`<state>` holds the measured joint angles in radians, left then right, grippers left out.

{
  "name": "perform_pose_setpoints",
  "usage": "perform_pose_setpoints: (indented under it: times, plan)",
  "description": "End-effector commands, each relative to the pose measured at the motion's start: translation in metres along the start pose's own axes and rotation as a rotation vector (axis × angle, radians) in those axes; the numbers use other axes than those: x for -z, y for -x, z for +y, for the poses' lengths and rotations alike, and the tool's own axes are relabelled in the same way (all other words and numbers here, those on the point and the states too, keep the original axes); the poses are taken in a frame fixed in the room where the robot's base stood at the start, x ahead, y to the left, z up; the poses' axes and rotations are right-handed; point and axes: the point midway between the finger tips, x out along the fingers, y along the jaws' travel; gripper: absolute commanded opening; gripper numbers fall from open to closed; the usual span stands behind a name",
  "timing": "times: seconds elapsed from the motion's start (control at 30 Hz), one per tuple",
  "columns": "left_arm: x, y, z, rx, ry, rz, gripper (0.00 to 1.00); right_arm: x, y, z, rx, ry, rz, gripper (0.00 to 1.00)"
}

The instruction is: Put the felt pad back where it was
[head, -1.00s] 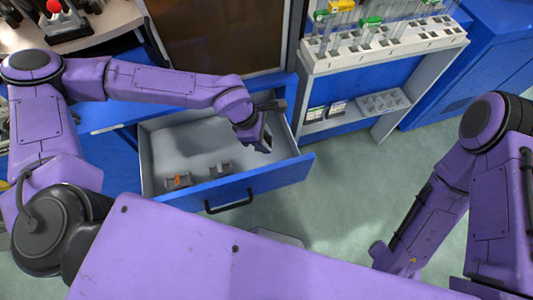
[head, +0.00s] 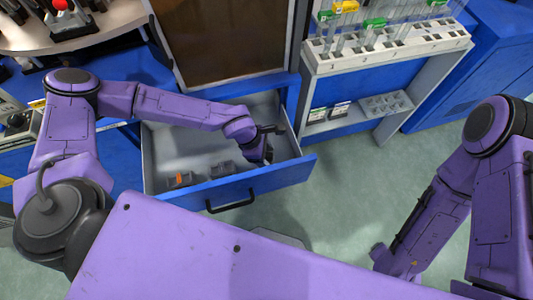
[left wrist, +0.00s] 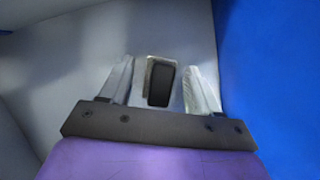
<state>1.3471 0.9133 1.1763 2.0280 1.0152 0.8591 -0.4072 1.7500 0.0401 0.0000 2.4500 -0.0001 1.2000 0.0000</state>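A small dark pad with a pale edge, which looks like the felt pad (left wrist: 160,84), shows in the left wrist view against the grey drawer interior. My left gripper (left wrist: 160,86) has its two fingers apart, one on each side of the pad, with a visible gap on both sides. I cannot tell whether the pad lies between the fingertips or just beyond them. In the head view my left gripper (head: 266,152) is down in the right end of the open blue drawer (head: 262,184); the arm hides much of it. My right gripper is out of view.
Small grey blocks (head: 222,169), one with an orange piece (head: 182,179), sit near the drawer's front wall. The drawer's blue side is close to the right of my left gripper in the wrist view. A white rack (head: 390,46) with tubes stands at the right.

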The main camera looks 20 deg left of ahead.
Motion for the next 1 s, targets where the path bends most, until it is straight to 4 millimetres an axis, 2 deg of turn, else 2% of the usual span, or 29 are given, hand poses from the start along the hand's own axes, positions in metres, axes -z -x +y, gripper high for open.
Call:
perform_pose_setpoints:
  times: [0.17,0.27,0.5,0.7,1.0]
  plan:
    - [-0.001,0.003,0.001,-0.001,0.000,-0.001,0.62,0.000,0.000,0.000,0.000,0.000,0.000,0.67]
    - [-0.001,0.017,0.002,-0.005,0.000,-0.002,0.62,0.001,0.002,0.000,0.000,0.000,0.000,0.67]
    - [-0.001,0.079,0.002,-0.007,0.001,-0.003,0.62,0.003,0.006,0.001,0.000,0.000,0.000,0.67]
    - [-0.001,0.114,0.001,-0.004,0.001,-0.002,0.62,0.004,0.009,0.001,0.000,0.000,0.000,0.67]
    - [-0.001,0.121,0.000,0.000,-0.001,-0.001,0.62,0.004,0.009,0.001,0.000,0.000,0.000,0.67]
